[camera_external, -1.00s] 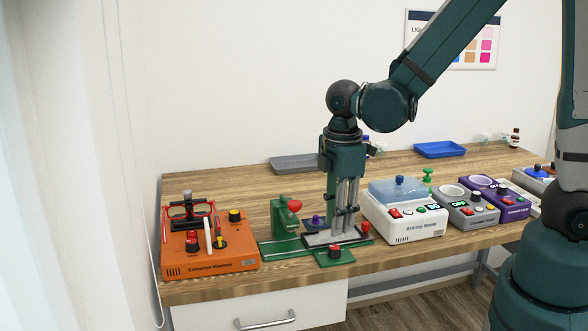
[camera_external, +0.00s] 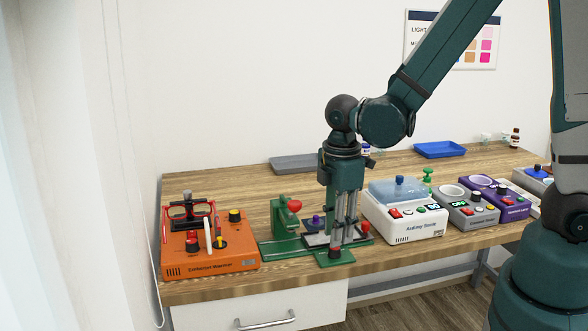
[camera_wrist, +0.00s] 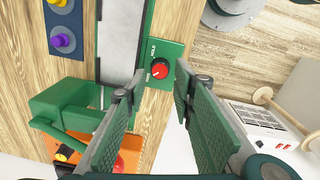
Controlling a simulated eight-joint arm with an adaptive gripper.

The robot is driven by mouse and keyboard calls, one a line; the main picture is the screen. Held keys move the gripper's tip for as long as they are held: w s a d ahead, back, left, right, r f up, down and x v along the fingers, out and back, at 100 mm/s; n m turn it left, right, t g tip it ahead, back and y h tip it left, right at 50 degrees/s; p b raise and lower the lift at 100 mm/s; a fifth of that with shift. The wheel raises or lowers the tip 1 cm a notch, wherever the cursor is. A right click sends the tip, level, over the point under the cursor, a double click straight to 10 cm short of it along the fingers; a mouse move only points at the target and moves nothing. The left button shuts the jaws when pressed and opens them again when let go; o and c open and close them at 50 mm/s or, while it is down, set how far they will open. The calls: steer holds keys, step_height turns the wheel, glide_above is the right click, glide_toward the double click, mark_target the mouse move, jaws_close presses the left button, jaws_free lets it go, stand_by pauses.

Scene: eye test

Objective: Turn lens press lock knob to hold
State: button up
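The lock knob (camera_external: 335,252) is red and sits on a small green plate at the front of the green lens press (camera_external: 285,226). In the wrist view the round red knob (camera_wrist: 160,68) has a white mark. A label that reads HOLD is above it, and another, too small to read surely, is to its left. My gripper (camera_external: 339,240) points down just above the knob. In the wrist view my gripper (camera_wrist: 160,86) is open, with its two fingers apart and the knob showing between and beyond their tips. I cannot see contact with the knob.
An orange warmer (camera_external: 210,255) stands left of the press. A white device (camera_external: 405,222) stands close on the right, with a grey one (camera_external: 466,210) and a purple one (camera_external: 500,200) beyond. Grey (camera_external: 298,162) and blue (camera_external: 440,149) trays lie at the back.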

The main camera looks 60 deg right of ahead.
mark_target(335, 251)
steer(key=shift+f, duration=2.3)
steer(key=c, duration=0.6)
